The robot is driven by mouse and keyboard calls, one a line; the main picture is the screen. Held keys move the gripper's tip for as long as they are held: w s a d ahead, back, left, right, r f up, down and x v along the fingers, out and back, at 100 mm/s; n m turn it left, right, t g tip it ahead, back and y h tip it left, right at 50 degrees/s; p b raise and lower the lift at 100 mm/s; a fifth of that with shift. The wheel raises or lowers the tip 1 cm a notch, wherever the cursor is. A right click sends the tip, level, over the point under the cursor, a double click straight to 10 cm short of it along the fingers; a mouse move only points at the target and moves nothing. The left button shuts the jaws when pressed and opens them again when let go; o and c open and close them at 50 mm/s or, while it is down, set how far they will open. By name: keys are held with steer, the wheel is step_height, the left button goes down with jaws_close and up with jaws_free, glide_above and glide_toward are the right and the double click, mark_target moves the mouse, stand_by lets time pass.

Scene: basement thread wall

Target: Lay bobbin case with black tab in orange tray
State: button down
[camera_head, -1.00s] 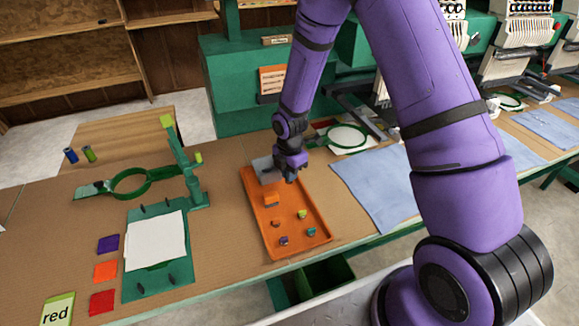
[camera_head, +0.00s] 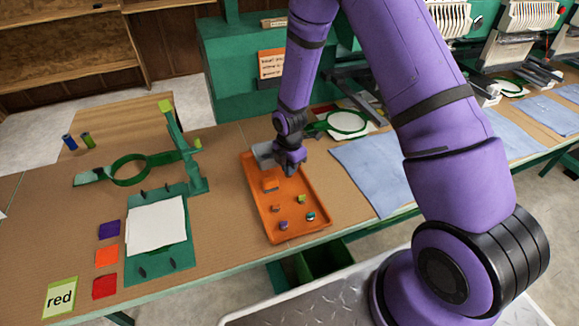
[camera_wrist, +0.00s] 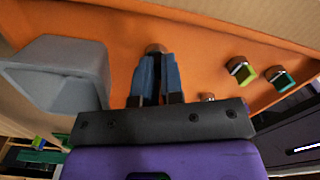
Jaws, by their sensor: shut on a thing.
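The orange tray (camera_head: 257,205) lies on the workbench, and its wall also shows in the wrist view (camera_wrist: 220,22). My gripper (camera_head: 290,170) is over the tray's far end, pointing down. In the wrist view my gripper (camera_wrist: 155,75) is shut on a small brownish piece, the bobbin case (camera_wrist: 156,48), mostly hidden by the fingers. Its tab is not visible. In the tray are a case with a green tab (camera_head: 302,199), one with a teal tab (camera_head: 311,216), one with a purple tab (camera_head: 283,225), and an orange-tabbed one (camera_head: 276,208).
A grey bin (camera_wrist: 65,75) stands close beside my gripper at the tray's far left corner.

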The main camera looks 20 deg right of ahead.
steer(key=shift+f, duration=0.5)
steer(key=c, duration=1.2)
jaws_free()
steer(key=shift+o, duration=0.2)
steer(key=s+d+r+m+t, duration=0.1)
steer(key=s+d+r+m, duration=0.2)
steer(key=r, duration=0.9)
steer(key=s+r+m+t, duration=0.1)
steer(key=s+r+m, duration=0.3)
steer(key=r, duration=0.8)
steer(key=s+d+r+m+t, duration=0.1)
steer(key=s+d+r+m, duration=0.2)
steer(key=r, duration=0.8)
steer(key=s+r+m+t, duration=0.1)
steer(key=s+r+m, duration=0.4)
steer(key=s, duration=0.4)
steer(key=s+r+m+t, duration=0.1)
steer(key=s+r+m, duration=0.4)
steer(key=s, duration=0.5)
steer(key=shift+d+r+m, duration=0.15)
steer(key=shift+d+m, duration=0.2)
steer(key=shift+m, duration=0.85)
